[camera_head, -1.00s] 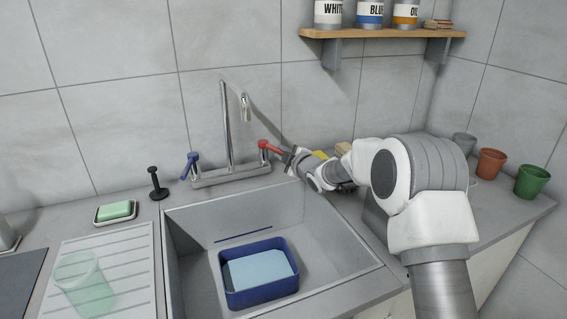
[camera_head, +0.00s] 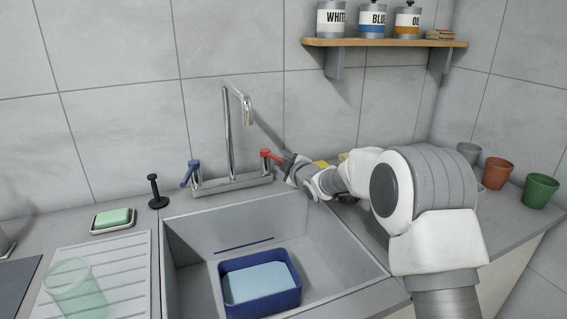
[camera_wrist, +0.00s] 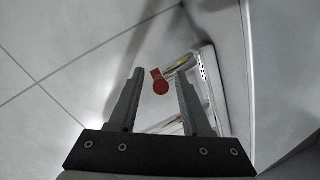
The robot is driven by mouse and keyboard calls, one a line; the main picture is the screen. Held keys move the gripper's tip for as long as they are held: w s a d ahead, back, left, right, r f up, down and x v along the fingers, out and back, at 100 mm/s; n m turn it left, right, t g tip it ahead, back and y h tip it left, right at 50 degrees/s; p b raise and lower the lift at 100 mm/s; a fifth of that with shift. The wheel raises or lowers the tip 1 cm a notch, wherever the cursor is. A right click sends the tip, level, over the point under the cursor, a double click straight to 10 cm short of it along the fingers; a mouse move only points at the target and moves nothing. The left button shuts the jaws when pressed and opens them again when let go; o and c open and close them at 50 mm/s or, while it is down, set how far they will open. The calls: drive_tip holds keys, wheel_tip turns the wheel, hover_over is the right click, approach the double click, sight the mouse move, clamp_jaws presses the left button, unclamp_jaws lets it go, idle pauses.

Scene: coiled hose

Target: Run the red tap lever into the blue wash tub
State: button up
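The red tap lever (camera_head: 271,154) is on the right side of the chrome tap (camera_head: 228,135); it also shows in the wrist view (camera_wrist: 160,82). My gripper (camera_head: 285,161) is beside the lever on its right. In the wrist view my gripper (camera_wrist: 160,74) is open, with the red lever showing between the fingertips; I cannot tell whether they touch it. The spout hangs above the sink and no stream shows. The blue wash tub (camera_head: 264,305) sits in the sink basin, with a flat pale blue surface inside.
A blue lever (camera_head: 190,174) is on the tap's left. A black plunger-like thing (camera_head: 156,192), green soap (camera_head: 112,217) and a clear green cup (camera_head: 76,290) are left of the sink. Pots (camera_head: 497,172) stand at right. A shelf (camera_head: 385,43) with tins hangs above.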

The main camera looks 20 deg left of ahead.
drive_tip(key=v, duration=1.7)
drive_tip(key=shift+s+p, duration=0.2)
drive_tip(key=shift+p, duration=0.15)
drive_tip(key=shift+d+f, duration=0.1)
drive_tip(key=shift+d, duration=0.05)
